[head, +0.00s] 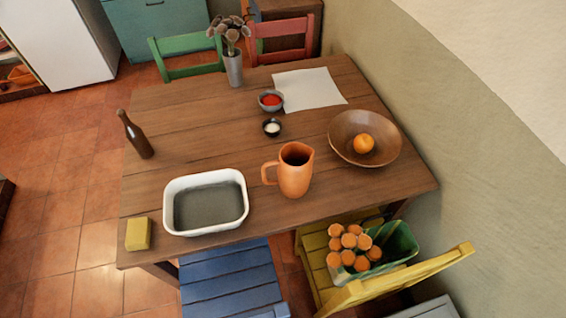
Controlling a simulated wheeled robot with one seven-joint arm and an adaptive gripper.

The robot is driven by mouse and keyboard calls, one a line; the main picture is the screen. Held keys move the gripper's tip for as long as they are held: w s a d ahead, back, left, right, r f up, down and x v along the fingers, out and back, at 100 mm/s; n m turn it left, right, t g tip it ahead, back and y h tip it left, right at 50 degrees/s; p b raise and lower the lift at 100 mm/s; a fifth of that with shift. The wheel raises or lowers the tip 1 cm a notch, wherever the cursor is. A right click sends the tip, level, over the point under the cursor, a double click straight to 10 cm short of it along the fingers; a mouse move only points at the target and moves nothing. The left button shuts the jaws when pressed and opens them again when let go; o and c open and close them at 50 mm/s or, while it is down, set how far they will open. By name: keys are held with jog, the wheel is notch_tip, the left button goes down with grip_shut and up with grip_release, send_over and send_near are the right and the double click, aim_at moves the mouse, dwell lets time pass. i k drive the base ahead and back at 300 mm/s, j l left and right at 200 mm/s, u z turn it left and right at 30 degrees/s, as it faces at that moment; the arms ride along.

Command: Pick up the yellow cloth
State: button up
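A small yellow block-shaped thing (138,234), which looks like a folded cloth or a sponge, lies at the near left corner of the wooden table (195,118). Its top and its near side show, and nothing covers it. It lies just left of a white baking dish (243,211), with a small gap between them. My gripper is not in view.
An orange jug (296,172), a brown bottle (137,136), two small bowls, a wooden bowl (345,152) with an orange, a paper sheet and a vase stand on the table. Blue (230,280) and yellow (430,268) chairs stand at the near side. Tiled floor (60,235) is clear at left.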

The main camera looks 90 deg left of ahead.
aim_at(139, 230)
jog(key=u, duration=4.3)
